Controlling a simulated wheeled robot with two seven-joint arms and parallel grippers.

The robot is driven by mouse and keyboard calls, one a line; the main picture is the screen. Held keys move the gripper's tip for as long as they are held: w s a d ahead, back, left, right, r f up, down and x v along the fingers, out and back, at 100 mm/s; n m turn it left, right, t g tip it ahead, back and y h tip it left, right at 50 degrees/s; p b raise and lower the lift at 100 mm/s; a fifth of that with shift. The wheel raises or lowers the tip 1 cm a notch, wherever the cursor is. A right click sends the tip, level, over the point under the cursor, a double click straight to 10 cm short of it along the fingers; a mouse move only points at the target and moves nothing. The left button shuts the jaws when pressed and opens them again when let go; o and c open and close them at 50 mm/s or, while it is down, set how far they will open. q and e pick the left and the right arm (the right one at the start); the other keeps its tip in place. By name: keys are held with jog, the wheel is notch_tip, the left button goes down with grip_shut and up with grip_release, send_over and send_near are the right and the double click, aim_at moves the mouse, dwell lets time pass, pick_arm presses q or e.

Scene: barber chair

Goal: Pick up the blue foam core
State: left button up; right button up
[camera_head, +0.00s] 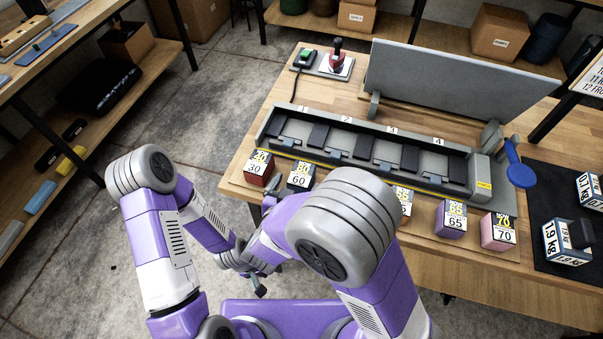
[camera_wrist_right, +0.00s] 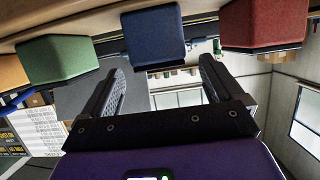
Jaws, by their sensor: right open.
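The blue foam core (camera_head: 299,177) is a dark blue block with a 60 label, at the table's front edge. In the right wrist view, the blue foam core (camera_wrist_right: 153,37) lies beyond my right gripper (camera_wrist_right: 163,70), roughly between the directions of its two fingers. That gripper is open with nothing between its fingers, apart from the block. In the head view my right arm hides much of this gripper. My left arm comes in from the left, and its hand overlaps the right wrist in the lower middle; its jaws are unclear.
A red block (camera_head: 258,172) stands close left of the blue one. A green block (camera_wrist_right: 58,45) shows in the wrist view. Purple (camera_head: 450,219) and pink (camera_head: 498,231) blocks stand farther right. A slotted grey tester (camera_head: 375,142) stands behind the row.

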aim_at(300, 178)
jog(key=b+x, duration=0.1)
jog(key=x, duration=0.4)
jog(key=shift+f, duration=0.1)
jog(key=shift+w+b, duration=0.25)
jog(key=shift+b, duration=0.05)
jog(key=shift+c, duration=0.2)
jog(key=c, duration=1)
jog(key=shift+c, duration=0.2)
